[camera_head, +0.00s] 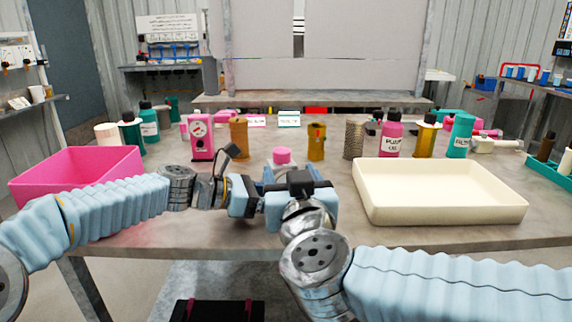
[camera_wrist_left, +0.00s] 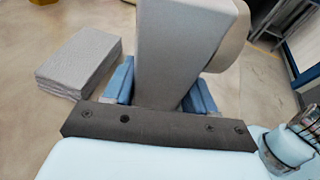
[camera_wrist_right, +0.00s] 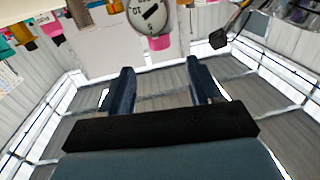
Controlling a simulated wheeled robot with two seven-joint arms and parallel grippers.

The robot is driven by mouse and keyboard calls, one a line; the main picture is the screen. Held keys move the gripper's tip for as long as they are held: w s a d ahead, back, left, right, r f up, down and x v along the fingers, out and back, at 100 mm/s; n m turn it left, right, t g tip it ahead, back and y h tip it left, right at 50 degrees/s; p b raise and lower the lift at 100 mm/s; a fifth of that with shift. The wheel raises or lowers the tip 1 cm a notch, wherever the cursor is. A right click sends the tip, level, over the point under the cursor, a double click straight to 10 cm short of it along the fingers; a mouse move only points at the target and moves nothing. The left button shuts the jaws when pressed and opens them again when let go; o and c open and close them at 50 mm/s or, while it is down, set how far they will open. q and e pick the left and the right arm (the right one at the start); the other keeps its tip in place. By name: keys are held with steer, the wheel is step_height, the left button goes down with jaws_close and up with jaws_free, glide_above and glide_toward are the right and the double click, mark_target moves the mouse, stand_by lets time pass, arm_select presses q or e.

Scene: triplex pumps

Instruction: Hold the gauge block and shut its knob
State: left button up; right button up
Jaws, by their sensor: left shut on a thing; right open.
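The gauge block (camera_wrist_left: 178,45) shows grey in the left wrist view, between the two blue fingers of my left gripper (camera_wrist_left: 160,88). My left gripper is shut on it, near the table's front middle in the head view (camera_head: 262,203). The pink knob (camera_head: 282,156) stands up just behind my grippers; the block below it is mostly hidden there. In the right wrist view the round white dial (camera_wrist_right: 150,14) and the pink knob (camera_wrist_right: 160,42) lie beyond the fingertips. My right gripper (camera_wrist_right: 160,75) is open and empty, with the knob apart from its fingers.
A pink bin (camera_head: 75,172) stands at left and a cream tray (camera_head: 440,205) at right. A flat grey slab (camera_wrist_left: 80,62) lies left of the block in the left wrist view.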

stand_by(0.4)
arm_select(q)
steer(key=o, duration=0.9)
